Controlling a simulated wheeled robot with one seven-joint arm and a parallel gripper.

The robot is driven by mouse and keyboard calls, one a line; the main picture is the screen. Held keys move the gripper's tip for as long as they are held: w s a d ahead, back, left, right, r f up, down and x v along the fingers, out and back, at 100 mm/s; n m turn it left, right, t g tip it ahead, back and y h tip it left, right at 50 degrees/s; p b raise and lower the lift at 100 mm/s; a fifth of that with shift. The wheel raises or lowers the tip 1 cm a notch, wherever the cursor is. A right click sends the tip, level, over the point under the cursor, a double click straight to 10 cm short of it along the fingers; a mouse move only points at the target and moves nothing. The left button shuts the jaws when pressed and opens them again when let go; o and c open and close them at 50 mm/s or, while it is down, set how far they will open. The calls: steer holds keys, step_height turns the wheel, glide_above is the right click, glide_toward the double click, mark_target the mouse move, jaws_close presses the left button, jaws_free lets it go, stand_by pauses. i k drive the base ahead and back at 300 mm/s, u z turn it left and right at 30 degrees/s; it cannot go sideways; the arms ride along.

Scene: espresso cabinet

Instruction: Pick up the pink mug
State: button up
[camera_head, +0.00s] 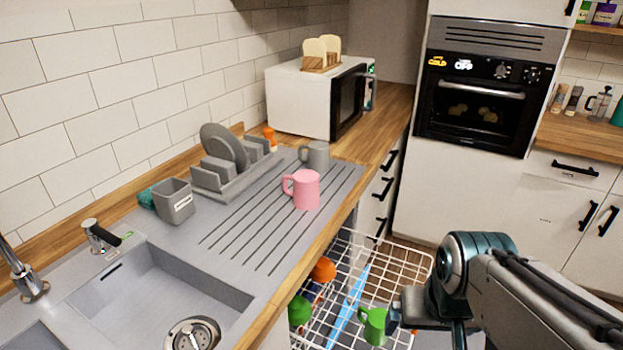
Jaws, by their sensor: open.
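The pink mug (305,190) stands upright on the grey ribbed draining board (262,235), near its front edge. Its handle points left. A grey mug (316,155) stands just behind it. My gripper (404,315) is at the lower right, over the right side of the white wire dish rack, apart from the pink mug and lower to its right. A green mug (373,325) shows right beside the gripper. The fingers are small and partly hidden, and I cannot tell whether they touch the green mug.
The wire dish rack (400,252) is pulled out below the counter, with orange and green items and a blue item inside. A grey plate rack (235,180) and grey caddy (174,203) stand left of the mugs. The sink (160,290) lies front left. A white microwave (300,98) stands behind.

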mark_target(306, 193)
steer(key=z, duration=0.05)
steer(key=k, duration=0.45)
steer(key=u, duration=0.85)
steer(key=i, duration=0.5)
steer(key=z, duration=0.35)
